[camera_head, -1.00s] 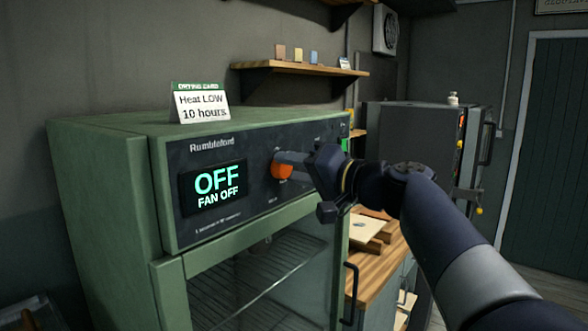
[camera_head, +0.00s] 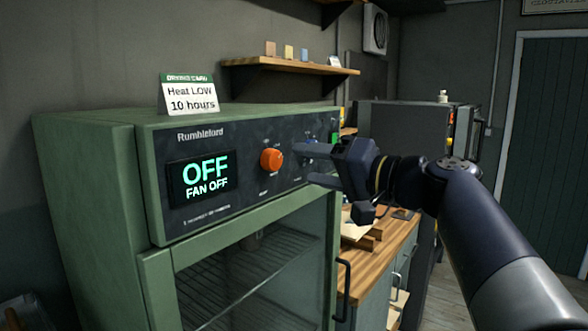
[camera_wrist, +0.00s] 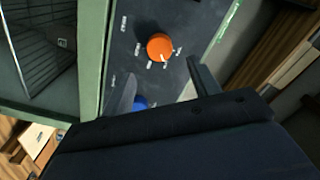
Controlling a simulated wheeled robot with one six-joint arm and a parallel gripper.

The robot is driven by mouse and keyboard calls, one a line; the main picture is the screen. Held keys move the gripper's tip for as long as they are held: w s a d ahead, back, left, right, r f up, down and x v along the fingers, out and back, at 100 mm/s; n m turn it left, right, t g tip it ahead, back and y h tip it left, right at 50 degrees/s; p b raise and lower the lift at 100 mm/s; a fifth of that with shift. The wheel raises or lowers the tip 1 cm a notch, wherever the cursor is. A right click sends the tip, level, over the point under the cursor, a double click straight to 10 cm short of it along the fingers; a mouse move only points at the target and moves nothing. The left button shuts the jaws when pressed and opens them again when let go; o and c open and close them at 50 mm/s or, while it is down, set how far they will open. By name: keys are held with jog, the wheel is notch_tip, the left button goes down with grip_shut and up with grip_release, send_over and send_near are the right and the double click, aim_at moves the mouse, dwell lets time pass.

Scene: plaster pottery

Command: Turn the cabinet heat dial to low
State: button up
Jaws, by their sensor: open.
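The green drying cabinet (camera_head: 90,180) has a dark control panel with an orange heat dial (camera_head: 271,160). The dial also shows in the wrist view (camera_wrist: 160,46), with a white mark at its lower right side and small labels around it. The display (camera_head: 203,179) reads OFF and FAN OFF. My gripper (camera_head: 308,165) is open and empty, right of the dial and apart from it. In the wrist view its two fingers (camera_wrist: 161,80) are spread below the dial. A blue knob (camera_wrist: 139,104) shows between the fingers, partly hidden by the left one.
A card (camera_head: 188,96) on the cabinet top reads Heat LOW, 10 hours. A wooden counter (camera_head: 385,255) stands right of the cabinet, with a dark grey unit (camera_head: 405,135) behind. A shelf (camera_head: 290,68) hangs above. The cabinet door handle (camera_head: 345,285) sticks out below my gripper.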

aim_at(278, 159)
jog(key=shift+b+v, duration=0.3)
jog(key=shift+v, duration=1.75)
jog(key=p+x, duration=0.3)
jog(key=x, duration=0.8)
jog(key=shift+d, duration=0.1)
